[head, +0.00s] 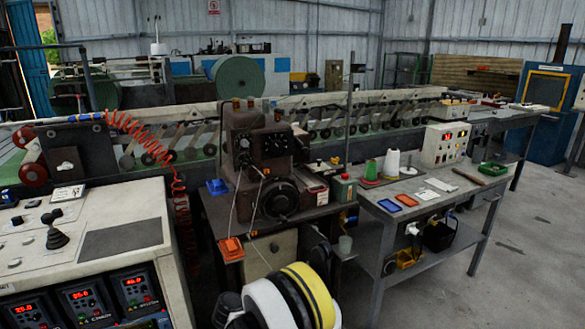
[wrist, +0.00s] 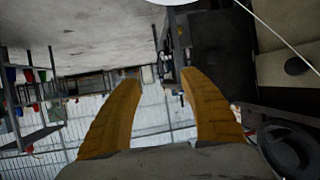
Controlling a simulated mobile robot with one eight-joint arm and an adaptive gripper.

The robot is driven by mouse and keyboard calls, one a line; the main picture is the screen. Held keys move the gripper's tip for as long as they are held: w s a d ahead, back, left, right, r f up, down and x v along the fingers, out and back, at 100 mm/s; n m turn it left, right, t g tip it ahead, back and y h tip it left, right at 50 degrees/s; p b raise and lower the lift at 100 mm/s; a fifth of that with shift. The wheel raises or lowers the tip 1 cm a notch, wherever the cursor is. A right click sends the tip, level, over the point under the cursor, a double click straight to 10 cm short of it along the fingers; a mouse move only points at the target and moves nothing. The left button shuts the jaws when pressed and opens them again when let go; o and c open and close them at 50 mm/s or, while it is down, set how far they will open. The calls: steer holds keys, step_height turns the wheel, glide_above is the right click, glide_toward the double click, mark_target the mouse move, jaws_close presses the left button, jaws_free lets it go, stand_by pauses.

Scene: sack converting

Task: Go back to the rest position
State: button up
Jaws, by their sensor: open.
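My gripper (wrist: 160,78) shows in the wrist view as two orange-yellow fingers. They stand well apart, with nothing between them. Behind the gap are the corrugated wall and dark machine parts, and the view looks upside down. In the head view a rounded white, black and yellow part of my arm shows at the bottom middle, in front of the workbench. The fingers cannot be made out there. No object is seen held.
A brown sewing machine (head: 262,150) stands mid-picture, a control console (head: 85,245) at left. The right floor is clear.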

steer(key=s+d+r+n+g+y, duration=0.1)
steer(key=s+d+r+n+y, duration=0.2)
steer(key=d+r, duration=0.5)
steer(key=s+d+r+n+g+y, duration=0.1)
steer(key=s+d+r+n+y, duration=0.2)
steer(key=r, duration=0.9)
steer(key=s+d+r+n+y, duration=0.1)
steer(key=s+d, duration=0.1)
steer(key=s, duration=0.6)
steer(key=s+d+r+n+t+y, duration=0.1)
steer(key=s+r+n+y, duration=0.1)
steer(key=s, duration=0.7)
steer(key=s+d+r+n+y, duration=0.1)
steer(key=s+d+r+y, duration=0.1)
steer(key=s, duration=0.6)
steer(key=shift+s+d+n+t, duration=0.15)
steer(key=shift+d+n+t, duration=0.15)
steer(key=shift+n, duration=0.1)
steer(key=shift+r, duration=0.1)
